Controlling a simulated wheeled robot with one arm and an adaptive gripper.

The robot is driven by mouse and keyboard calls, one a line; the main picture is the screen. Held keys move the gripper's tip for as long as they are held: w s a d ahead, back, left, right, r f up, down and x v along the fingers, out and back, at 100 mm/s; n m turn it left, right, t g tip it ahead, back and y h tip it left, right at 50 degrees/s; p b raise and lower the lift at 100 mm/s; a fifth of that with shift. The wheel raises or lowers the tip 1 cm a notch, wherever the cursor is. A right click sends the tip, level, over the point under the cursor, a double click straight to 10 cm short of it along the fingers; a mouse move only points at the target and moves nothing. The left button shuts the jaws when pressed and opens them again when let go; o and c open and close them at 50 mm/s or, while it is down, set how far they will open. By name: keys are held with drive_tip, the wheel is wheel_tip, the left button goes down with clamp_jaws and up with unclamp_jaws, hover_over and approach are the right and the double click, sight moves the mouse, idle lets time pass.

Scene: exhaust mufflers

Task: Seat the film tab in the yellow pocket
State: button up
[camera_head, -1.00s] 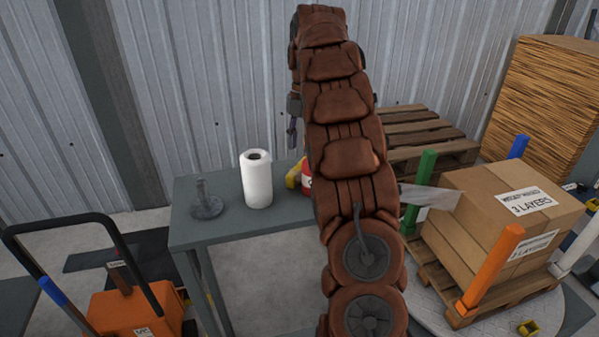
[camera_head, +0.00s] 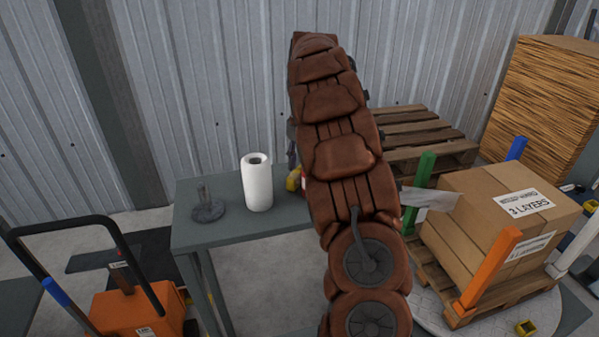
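A translucent grey film tab (camera_head: 432,199) sticks out level beside the green post, its left end close to my brown arm. A small yellow block with a dark opening (camera_head: 526,328), possibly the yellow pocket, sits low on the right near the round plate's edge. My arm rises through the middle of the view and covers part of the table. Only a dark bit of what seems to be my gripper (camera_head: 292,152) shows at the arm's left edge, above the table. Its fingers are hidden, and it is apart from the film tab.
Boxes (camera_head: 483,237) stand on a pallet between green (camera_head: 418,187), orange (camera_head: 488,268), blue (camera_head: 516,149) and white posts, on a round plate (camera_head: 432,316). The grey table (camera_head: 230,228) holds a white roll (camera_head: 257,183), a grey stand (camera_head: 207,207) and a partly hidden yellow item (camera_head: 293,179). An orange cart (camera_head: 137,313) stands left.

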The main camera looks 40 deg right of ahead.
drive_tip(key=shift+s+a+f+p, duration=0.1)
drive_tip(key=shift+f+p, duration=0.1)
drive_tip(key=shift+f, duration=0.4)
drive_tip(key=shift+a+f+p, duration=0.1)
drive_tip(key=shift+f+p, duration=0.05)
drive_tip(key=shift+f, duration=0.45)
clamp_jaws()
